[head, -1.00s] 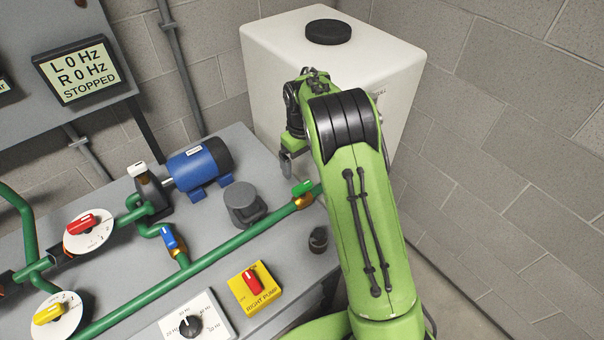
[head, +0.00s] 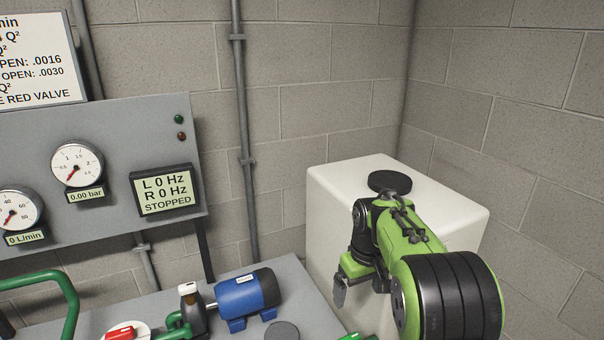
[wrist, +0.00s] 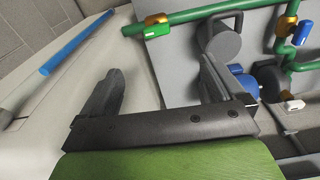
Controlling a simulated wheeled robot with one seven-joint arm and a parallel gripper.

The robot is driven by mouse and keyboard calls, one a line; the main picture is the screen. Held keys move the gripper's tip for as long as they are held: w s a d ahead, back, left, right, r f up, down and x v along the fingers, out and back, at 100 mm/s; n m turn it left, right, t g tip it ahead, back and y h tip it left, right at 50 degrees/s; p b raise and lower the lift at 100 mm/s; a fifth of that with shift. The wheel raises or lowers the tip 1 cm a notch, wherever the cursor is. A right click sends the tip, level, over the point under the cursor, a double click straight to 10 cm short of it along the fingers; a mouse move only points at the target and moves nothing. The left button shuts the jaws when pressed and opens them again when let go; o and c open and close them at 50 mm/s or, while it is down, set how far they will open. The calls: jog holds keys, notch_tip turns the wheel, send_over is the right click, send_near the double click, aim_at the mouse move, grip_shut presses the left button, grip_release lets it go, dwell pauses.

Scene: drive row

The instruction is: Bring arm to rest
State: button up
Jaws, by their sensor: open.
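My green arm (head: 415,250) stretches out at the lower right in the head view, in front of the white tank. My gripper (wrist: 160,85) shows in the wrist view with its two dark fingers wide apart and nothing between them. In the head view my gripper (head: 340,292) hangs small at the arm's end, to the right of the blue motor (head: 247,293) and in front of the white tank (head: 330,205).
The panel (head: 110,120) carries gauges and a display (head: 165,190) reading L 0 Hz, R 0 Hz, STOPPED. Green pipes (wrist: 200,15) and a green-handled valve (wrist: 157,27) lie near my gripper. A blue bar (wrist: 78,40) is at left. Block walls close the corner.

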jog(key=s+r+m+t, duration=0.1)
jog(key=s+r, duration=0.4)
jog(key=s, duration=0.4)
jog(key=s+r+m+t, duration=0.1)
jog(key=s+r+t, duration=0.1)
jog(key=s+r, duration=0.5)
jog(key=s+f+m+t, duration=0.1)
jog(key=s+f, duration=0.3)
jog(key=s, duration=0.9)
jog(key=shift+s+m+t, duration=0.3)
jog(key=shift+m+t, duration=0.1)
jog(key=shift+m, duration=0.1)
jog(key=shift+f, duration=0.1)
